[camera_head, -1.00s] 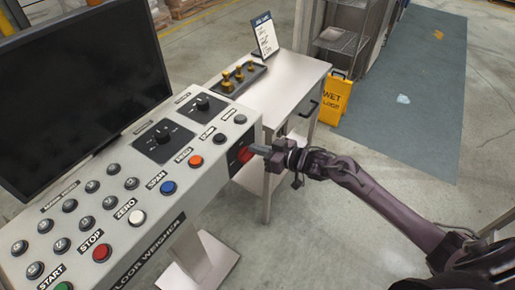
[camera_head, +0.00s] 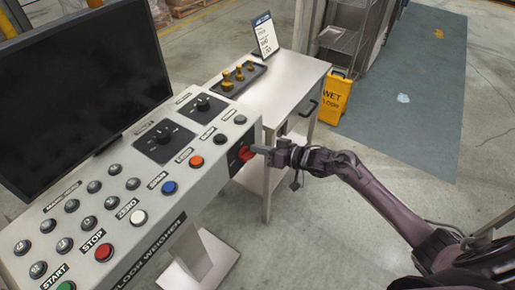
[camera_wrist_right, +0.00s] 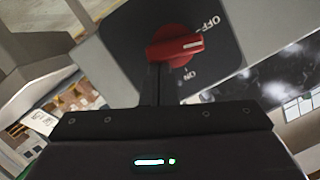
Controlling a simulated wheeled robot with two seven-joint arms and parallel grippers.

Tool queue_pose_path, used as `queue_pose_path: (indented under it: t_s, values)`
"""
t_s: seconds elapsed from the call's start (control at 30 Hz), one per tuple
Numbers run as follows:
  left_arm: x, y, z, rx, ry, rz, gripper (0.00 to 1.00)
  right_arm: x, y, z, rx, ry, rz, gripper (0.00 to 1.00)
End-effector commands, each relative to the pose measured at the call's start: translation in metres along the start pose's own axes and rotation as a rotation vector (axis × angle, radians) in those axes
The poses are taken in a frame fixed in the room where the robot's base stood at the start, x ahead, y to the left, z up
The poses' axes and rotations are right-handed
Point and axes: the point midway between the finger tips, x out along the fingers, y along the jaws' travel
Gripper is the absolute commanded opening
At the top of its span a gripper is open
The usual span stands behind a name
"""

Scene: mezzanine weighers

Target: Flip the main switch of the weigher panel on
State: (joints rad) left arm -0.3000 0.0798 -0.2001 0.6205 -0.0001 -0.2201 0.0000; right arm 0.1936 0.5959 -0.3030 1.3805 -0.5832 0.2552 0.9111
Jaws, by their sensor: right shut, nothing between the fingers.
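The weigher panel (camera_head: 150,190) is a light grey sloped console. Its main switch (camera_head: 245,154) is a red rotary knob on a black plate on the right end face. In the right wrist view the red knob (camera_wrist_right: 172,45) has a white pointer mark aimed to the right, between the printed OFF and ON labels. My right gripper (camera_head: 257,149) is shut with nothing in it, its fingertips at the knob. In the wrist view the dark fingers (camera_wrist_right: 155,88) reach the knob's lower left edge; I cannot tell if they touch. My left gripper is out of view.
A black monitor (camera_head: 80,90) stands behind the panel's buttons and dials. A steel table (camera_head: 290,75) with a tray of brass weights (camera_head: 238,76) and a sign (camera_head: 265,35) is beyond. A yellow wet floor sign (camera_head: 336,98) stands right of it.

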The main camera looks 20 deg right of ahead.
Motion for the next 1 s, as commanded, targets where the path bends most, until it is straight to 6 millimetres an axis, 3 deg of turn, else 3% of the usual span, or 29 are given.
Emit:
queue_pose_path:
  t_s: [1.0]
  values:
    - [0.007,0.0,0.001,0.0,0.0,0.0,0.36,0.004,0.014,0.015,0.593,0.001,-0.149,0.0]
